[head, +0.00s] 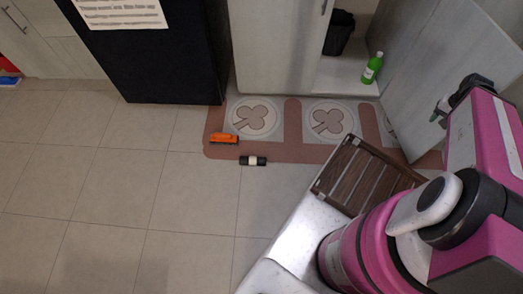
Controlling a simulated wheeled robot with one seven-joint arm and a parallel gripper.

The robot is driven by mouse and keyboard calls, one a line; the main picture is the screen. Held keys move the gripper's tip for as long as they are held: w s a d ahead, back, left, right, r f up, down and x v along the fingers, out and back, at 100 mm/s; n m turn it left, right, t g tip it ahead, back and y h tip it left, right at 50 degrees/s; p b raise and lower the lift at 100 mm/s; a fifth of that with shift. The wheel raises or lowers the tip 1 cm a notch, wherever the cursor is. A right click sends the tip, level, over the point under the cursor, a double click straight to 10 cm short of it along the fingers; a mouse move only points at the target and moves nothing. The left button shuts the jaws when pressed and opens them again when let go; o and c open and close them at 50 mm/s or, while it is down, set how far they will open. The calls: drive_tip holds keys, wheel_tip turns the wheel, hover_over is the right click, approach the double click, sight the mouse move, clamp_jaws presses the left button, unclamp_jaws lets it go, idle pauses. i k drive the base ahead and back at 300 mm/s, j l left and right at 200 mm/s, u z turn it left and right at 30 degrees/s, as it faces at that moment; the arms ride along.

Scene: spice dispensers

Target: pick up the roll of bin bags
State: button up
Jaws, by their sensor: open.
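A small black roll with a pale band around its middle (253,160), which looks like the roll of bin bags, lies on the floor. It is at the front edge of the reddish-brown mat, a little left of the picture's middle, with its long side running left to right. Nothing covers it. My magenta and black arm fills the lower right of the head view, well apart from the roll. I cannot make out the fingers of my gripper in this view.
An orange object (223,138) lies on the mat (291,140) just behind and left of the roll. A brown slatted rack (365,177) is to the right. A black cabinet (150,60) stands behind. A green bottle (372,68) stands in the open cupboard. The tiled floor at left is clear.

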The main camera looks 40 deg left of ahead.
sight(250, 161)
drive_tip(key=u, duration=2.6)
drive_tip(key=j+z, duration=0.5)
drive_tip(key=j, duration=0.2)
drive_tip(key=k+j+z, duration=0.25)
drive_tip(key=j, duration=0.2)
drive_tip(key=k+j+z, duration=0.1)
drive_tip(key=j+z, duration=0.15)
drive_tip(key=j, duration=0.2)
drive_tip(key=k+j+z, duration=0.25)
drive_tip(key=j, duration=0.15)
drive_tip(key=k+j+z, duration=0.25)
drive_tip(key=i+j, duration=0.05)
drive_tip(key=j, duration=0.1)
